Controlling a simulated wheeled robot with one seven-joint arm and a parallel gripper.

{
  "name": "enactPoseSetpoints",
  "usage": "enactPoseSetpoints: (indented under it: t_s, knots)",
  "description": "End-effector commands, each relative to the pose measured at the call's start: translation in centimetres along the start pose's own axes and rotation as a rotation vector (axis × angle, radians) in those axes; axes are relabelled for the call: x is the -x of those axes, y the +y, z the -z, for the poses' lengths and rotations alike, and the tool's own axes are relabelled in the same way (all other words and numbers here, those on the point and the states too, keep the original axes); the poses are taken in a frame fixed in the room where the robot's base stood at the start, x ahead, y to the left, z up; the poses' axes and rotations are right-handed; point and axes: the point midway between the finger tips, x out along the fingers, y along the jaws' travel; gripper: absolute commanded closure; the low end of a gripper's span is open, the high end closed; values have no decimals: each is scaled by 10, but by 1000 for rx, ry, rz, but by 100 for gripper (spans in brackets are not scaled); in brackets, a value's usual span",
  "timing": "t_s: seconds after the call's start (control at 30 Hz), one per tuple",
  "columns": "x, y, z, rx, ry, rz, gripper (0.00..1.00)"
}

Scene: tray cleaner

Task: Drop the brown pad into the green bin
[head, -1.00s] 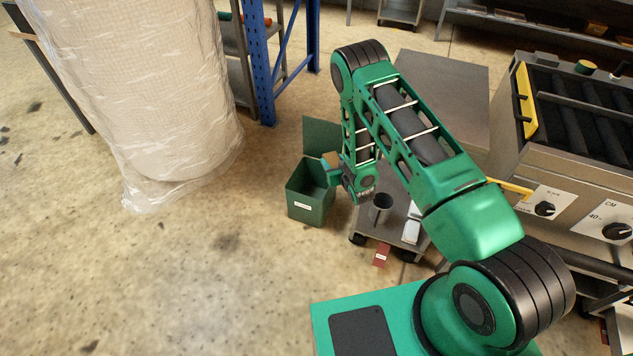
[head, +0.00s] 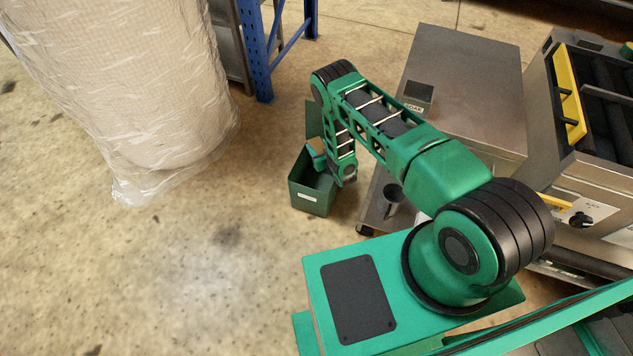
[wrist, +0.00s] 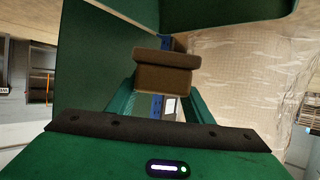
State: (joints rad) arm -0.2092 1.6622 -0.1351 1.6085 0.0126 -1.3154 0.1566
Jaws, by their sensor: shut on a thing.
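The brown pad (head: 317,145) is in my gripper (head: 321,157), over the open green bin (head: 310,199) in the head view. In the wrist view the pad (wrist: 164,76) sits between the two green fingers of my gripper (wrist: 164,92), which is shut on it. The bin stands on the floor with a white label on its front and its lid raised behind. Green panels of the bin (wrist: 95,45) fill the upper left and top of the wrist view. My gripper hides part of the bin's opening, and the pad's exact height over it is hard to tell.
A large plastic-wrapped roll (head: 140,100) stands left of the bin, with a blue rack post (head: 255,50) behind. Steel machines stand farther right. The floor at front left is clear.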

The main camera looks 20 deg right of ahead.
Motion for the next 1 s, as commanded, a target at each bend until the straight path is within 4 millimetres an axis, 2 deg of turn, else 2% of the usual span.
enactPoseSetpoints:
  t_s: [0.3, 0.5, 0.77, 0.8, 0.87, 0.9, 1.0]
  knots:
    - [-11, 7, -32, -4, 0, -7, 77]
    - [-15, 8, -40, -4, 0, -8, 77]
    - [-15, 7, -40, -4, 1, -8, 77]
    - [-15, 7, -40, -4, 1, -8, 51]
    - [-15, 7, -40, -3, 1, -8, 37]
    - [-15, 7, -40, -3, 0, -8, 32]
    - [-15, 7, -40, -3, 0, -8, 32]
